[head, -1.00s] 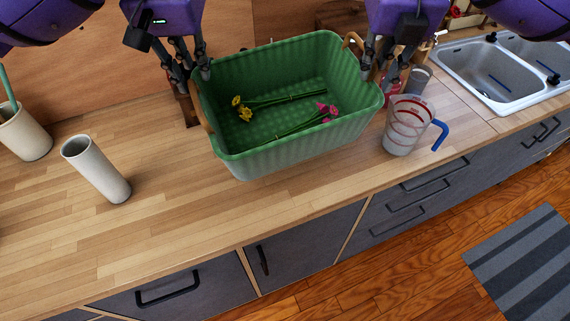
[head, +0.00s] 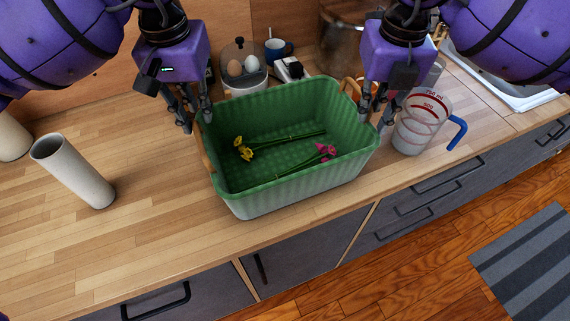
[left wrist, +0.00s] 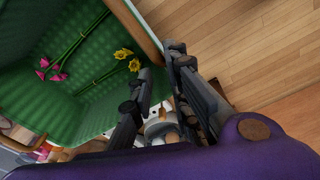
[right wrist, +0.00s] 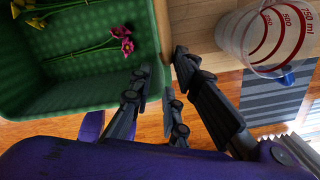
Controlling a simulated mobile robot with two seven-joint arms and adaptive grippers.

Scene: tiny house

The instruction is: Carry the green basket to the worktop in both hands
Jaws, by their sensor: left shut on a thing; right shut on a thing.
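The green basket (head: 300,188) is upright over the wooden worktop (head: 130,240), near its front edge. I cannot tell whether its base touches the wood. Yellow flowers (head: 243,149) and pink flowers (head: 326,152) with green stems lie inside it. My left gripper (head: 197,122) is shut on the basket's left wooden handle (head: 207,152). My right gripper (head: 373,120) is shut on the right end, at the other wooden handle (head: 350,89). The basket's green wall also shows in the left wrist view (left wrist: 40,105) and the right wrist view (right wrist: 85,95); the fingers partly hide the handles.
A measuring jug (head: 420,125) with a blue handle stands close to the basket's right. A tilted-looking pale cylinder (head: 75,172) stands to the left. The worktop between cylinder and basket is clear.

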